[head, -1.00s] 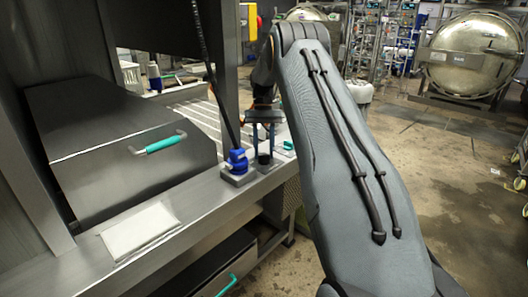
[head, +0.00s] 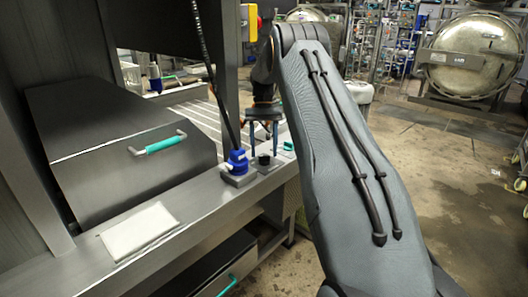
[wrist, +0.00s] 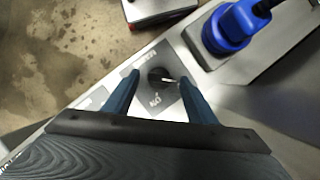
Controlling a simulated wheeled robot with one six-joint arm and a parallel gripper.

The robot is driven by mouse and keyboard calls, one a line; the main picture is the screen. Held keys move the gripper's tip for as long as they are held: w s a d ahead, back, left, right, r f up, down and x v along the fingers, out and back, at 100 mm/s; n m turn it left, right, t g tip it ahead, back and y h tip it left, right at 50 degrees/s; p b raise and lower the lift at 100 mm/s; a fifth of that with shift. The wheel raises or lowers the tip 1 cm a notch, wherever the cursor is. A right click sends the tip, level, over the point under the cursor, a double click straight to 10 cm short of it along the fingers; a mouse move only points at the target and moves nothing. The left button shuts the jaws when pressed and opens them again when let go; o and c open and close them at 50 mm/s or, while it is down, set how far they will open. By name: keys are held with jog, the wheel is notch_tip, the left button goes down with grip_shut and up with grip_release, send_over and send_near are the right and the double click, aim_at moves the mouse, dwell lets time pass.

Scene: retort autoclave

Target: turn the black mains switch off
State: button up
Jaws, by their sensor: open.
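The black mains switch (wrist: 160,77) is a round knob with a light pointer mark, set on a grey labelled plate on the steel ledge. It also shows in the head view (head: 264,158), beside the blue plug. In the wrist view my gripper (wrist: 160,88) is open, with one blue finger to each side of the switch in the picture. In the head view my gripper (head: 264,138) points down above the switch, with its fingers apart. I cannot tell how far the fingertips are from the plate.
A blue plug (head: 237,161) with a black cable stands left of the switch; it also shows in the wrist view (wrist: 229,28). A teal item (head: 288,145) lies to the right.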

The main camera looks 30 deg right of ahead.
jog(key=b+v, duration=0.1)
jog(key=v, duration=0.6)
jog(key=shift+f, duration=0.1)
